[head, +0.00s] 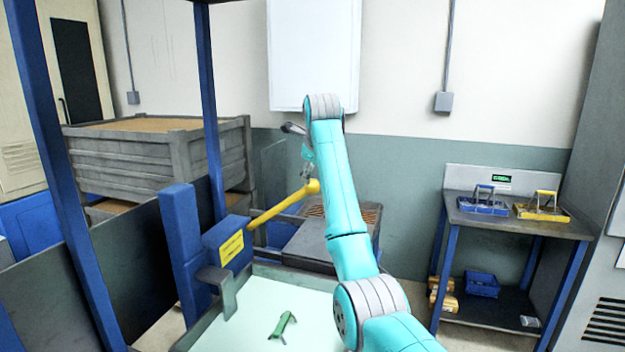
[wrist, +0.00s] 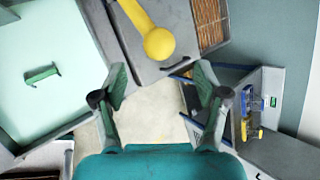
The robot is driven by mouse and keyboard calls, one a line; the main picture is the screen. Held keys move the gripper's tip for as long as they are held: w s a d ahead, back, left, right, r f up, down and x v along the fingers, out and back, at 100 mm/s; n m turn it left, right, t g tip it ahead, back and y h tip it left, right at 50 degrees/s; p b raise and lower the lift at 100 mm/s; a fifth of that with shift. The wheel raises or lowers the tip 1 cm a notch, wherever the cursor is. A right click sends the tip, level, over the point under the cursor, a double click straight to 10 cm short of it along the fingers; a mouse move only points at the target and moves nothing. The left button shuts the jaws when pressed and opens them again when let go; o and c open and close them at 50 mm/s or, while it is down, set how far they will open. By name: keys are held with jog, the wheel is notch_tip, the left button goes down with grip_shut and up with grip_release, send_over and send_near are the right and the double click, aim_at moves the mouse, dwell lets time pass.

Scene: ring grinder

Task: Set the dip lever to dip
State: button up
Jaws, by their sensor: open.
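The dip lever is a yellow rod (head: 280,209) with a round yellow knob (head: 313,186). It rises to the right from a blue post housing with a yellow label (head: 231,247). The label's text is too small to read. In the wrist view the knob (wrist: 159,44) and part of the rod show at the top centre, beyond the fingertips. My gripper (wrist: 160,85) is open and empty, with the knob apart from both fingers. In the head view my gripper (head: 306,150) is just above the knob and partly hidden by my arm.
A pale tray table (head: 250,318) with a small green part (head: 283,325) lies in front. Blue uprights (head: 208,100) and a grey crate (head: 150,160) are left. A side bench (head: 515,222) with baskets stands right.

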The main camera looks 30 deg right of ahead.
jog(key=shift+v, duration=1.55)
